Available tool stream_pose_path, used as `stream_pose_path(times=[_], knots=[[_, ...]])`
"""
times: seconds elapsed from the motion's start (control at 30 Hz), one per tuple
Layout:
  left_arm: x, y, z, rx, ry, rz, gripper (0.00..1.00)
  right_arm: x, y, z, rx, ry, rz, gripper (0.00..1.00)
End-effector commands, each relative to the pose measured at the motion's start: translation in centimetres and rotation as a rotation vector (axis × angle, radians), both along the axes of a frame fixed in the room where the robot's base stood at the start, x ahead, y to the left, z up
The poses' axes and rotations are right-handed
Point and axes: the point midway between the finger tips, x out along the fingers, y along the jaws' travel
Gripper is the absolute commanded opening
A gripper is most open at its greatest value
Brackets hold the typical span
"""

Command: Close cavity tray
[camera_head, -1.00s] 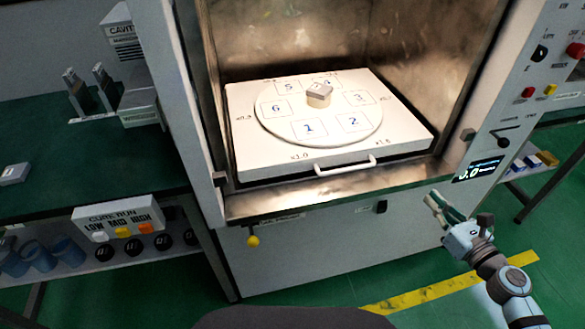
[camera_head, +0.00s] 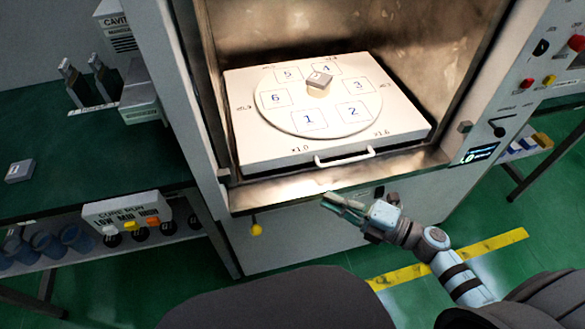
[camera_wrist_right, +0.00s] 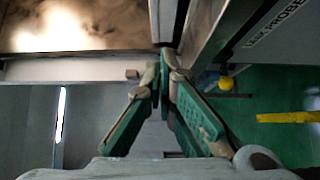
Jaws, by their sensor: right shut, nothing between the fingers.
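The white cavity tray (camera_head: 258,150) lies flat in the lit microwave cavity, with a round turntable (camera_head: 277,118) marked with numbered squares on it. A small light block (camera_head: 319,82) sits on the turntable near its back. The tray's white handle (camera_head: 345,157) is on its front edge, near the cavity sill. My right gripper (camera_head: 335,203) is in front of the cabinet, below and apart from the handle. Its fingertips are together and hold nothing. It also shows closed in the right wrist view (camera_wrist_right: 164,68). My left gripper is out of view.
The metal sill (camera_head: 300,192) lies between my right gripper and the tray. A yellow knob (camera_head: 256,230) hangs on the cabinet front. The control panel (camera_head: 520,95) is at the right. A green bench (camera_head: 90,150) with a control box (camera_head: 127,212) stands at the left.

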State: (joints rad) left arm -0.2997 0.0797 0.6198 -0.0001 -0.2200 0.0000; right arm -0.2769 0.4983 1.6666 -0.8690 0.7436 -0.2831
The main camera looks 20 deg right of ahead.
Motion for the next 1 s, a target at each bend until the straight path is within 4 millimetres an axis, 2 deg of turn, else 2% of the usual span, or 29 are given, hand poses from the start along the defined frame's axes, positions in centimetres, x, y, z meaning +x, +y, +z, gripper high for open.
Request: stream_pose_path(times=[0.43,0.6,0.7,1.0], knots=[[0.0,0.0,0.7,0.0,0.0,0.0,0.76,6.6,6.1,0.2,0.001,-0.004,-0.006,0.0],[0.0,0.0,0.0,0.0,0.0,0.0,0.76,9.3,5.9,0.0,-0.002,-0.003,-0.006,0.0],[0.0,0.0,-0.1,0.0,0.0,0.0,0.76,10.1,5.9,0.0,-0.001,-0.003,-0.006,0.0],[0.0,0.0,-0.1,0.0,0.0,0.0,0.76,10.4,5.9,0.1,-0.002,-0.002,-0.006,0.0]])
